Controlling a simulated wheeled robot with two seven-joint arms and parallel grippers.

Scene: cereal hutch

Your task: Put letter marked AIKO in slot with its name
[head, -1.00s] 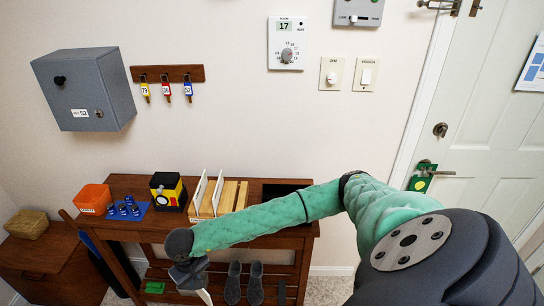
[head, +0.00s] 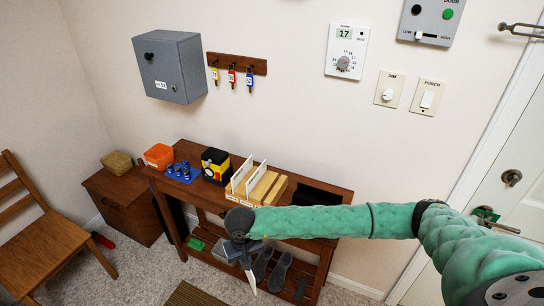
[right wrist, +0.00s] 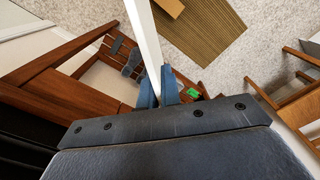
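My right gripper (head: 246,262) points down in front of the table's front edge. In the right wrist view its blue-grey fingers (right wrist: 158,92) are close together around a thin white letter (right wrist: 143,38), seen nearly edge-on. The letter also shows as a white strip below the gripper in the head view (head: 249,279). No name on it can be read. A light wooden slotted rack (head: 269,189) stands on the table, with two white upright cards (head: 241,172) at its left part. Small labels on the rack's front are too small to read. My left gripper is out of view.
The table (head: 329,200) also holds an orange box (head: 158,156), a blue tray with several small items (head: 181,173), a yellow-black box (head: 215,164) and a dark tray (head: 318,196). Shoes lie on its lower shelf. A chair (head: 30,225) stands left.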

